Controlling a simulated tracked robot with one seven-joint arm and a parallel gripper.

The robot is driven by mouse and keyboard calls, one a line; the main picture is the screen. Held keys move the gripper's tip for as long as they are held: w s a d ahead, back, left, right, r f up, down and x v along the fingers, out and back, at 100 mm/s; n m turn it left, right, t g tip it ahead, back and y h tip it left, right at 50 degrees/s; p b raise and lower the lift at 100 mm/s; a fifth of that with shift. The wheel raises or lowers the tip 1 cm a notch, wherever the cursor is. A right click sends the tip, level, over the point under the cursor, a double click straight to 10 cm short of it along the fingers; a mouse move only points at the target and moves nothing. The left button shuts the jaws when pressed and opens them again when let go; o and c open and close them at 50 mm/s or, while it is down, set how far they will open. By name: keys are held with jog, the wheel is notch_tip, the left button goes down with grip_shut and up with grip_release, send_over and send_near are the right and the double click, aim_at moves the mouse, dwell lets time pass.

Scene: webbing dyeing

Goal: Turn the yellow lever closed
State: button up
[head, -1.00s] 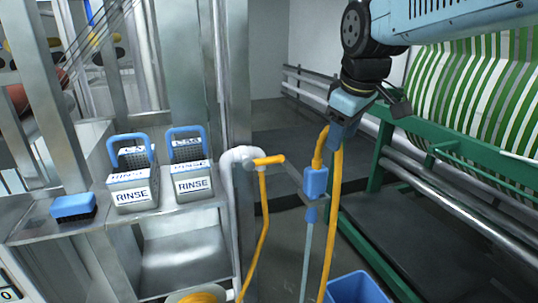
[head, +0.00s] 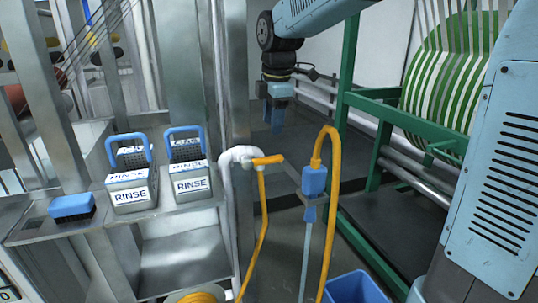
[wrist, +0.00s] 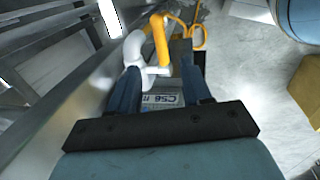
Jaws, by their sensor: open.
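The yellow lever (head: 267,160) sticks out to the right, nearly level, from the top of a white pipe (head: 238,157). In the wrist view the lever (wrist: 159,40) shows beyond the fingers, beside the white pipe bend (wrist: 134,45). My gripper (head: 276,122) points down and appears above the lever in the head view, apart from it. In the wrist view my gripper (wrist: 161,78) is open, with its two blue fingers spread and nothing held between them.
A yellow hose (head: 263,220) hangs below the lever. A blue spray handle (head: 314,181) with a looped hose stands just right of it. Two RINSE containers (head: 132,190) and a blue brush (head: 72,207) sit on the metal shelf at left. A green frame (head: 347,70) stands at right.

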aim_at(269, 157)
jog(key=f, duration=0.3)
jog(key=w+f, duration=0.1)
jog(key=f, duration=0.3)
jog(key=w+f, duration=0.1)
jog(key=f, duration=0.3)
jog(key=shift+w+a, duration=0.1)
jog(key=shift+a, duration=0.2)
grip_shut()
